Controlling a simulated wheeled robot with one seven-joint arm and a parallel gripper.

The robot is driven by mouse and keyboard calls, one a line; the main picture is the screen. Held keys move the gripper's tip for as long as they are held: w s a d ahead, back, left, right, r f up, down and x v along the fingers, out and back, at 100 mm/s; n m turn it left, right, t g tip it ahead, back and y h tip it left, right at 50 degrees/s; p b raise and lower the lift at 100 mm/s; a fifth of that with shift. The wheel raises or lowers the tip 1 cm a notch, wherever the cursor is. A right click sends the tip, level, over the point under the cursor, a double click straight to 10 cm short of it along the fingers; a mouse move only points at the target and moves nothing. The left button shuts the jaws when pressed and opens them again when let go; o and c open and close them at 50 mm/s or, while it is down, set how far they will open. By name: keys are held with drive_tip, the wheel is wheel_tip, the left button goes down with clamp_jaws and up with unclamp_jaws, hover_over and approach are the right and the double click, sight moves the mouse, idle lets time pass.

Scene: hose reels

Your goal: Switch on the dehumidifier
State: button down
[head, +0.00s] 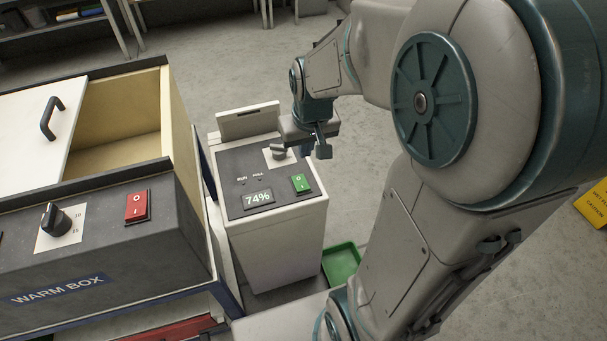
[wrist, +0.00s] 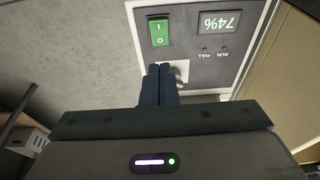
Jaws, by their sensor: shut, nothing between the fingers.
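The dehumidifier (head: 275,245) is a white cabinet with a dark sloped top panel. The panel carries a green rocker switch (head: 300,183) marked I and O, a display (head: 257,198) reading 74%, small RUN and FULL marks, and a knob (head: 279,152) on a white plate. My gripper (head: 324,150) is shut and empty above the panel's back right edge. In the wrist view my shut fingers (wrist: 159,70) point at the panel, just short of the green rocker (wrist: 158,32) in the picture. The fingers partly cover the knob's white plate. I cannot tell whether they touch anything.
The warm box (head: 100,250) stands left of the dehumidifier, with a red rocker switch (head: 137,207), a dial (head: 55,219) and a partly open top. A green tray (head: 341,263) lies on the floor at the dehumidifier's right. A yellow sign (head: 594,205) is at far right.

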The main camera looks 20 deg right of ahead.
drive_tip(key=b, duration=0.5)
approach(302, 187)
drive_tip(key=x, duration=0.5)
drive_tip(key=shift+w+f, duration=0.15)
drive_tip(key=shift+w, duration=0.1)
drive_tip(key=shift+f, duration=0.45)
